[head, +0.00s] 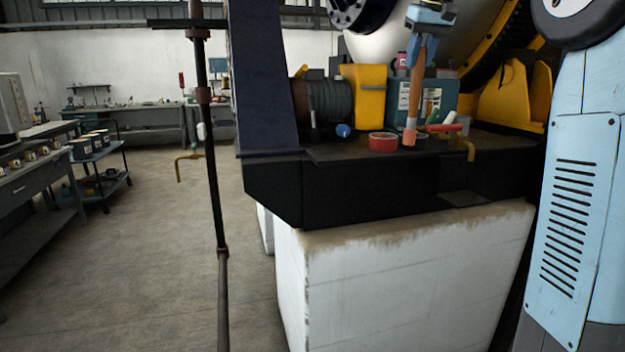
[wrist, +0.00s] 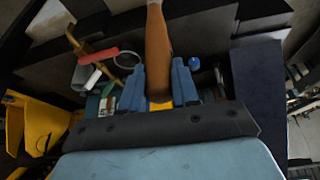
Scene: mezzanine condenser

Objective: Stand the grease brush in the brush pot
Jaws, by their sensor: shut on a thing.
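My gripper (head: 428,22) is shut on a long brown-orange handle, which looks like the grease brush (head: 417,85). It hangs nearly upright, slightly tilted, with a paler pinkish lower end in front of the dark machine deck. In the wrist view the brush (wrist: 158,50) runs between the two blue fingers (wrist: 160,88) to a pale tip at the top edge. A short red round container (head: 383,142) stands on the deck just left of the brush's lower end; I cannot tell whether it is the brush pot. I cannot tell whether the lower end touches the deck.
Right of the brush are a red handle and white cylinder (head: 450,118) and a yellow valve (head: 466,146). A blue knob (head: 343,130) is left. A teal box (head: 437,95) and yellow guards stand behind. A dark vertical pipe (head: 212,150) stands left of the deck.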

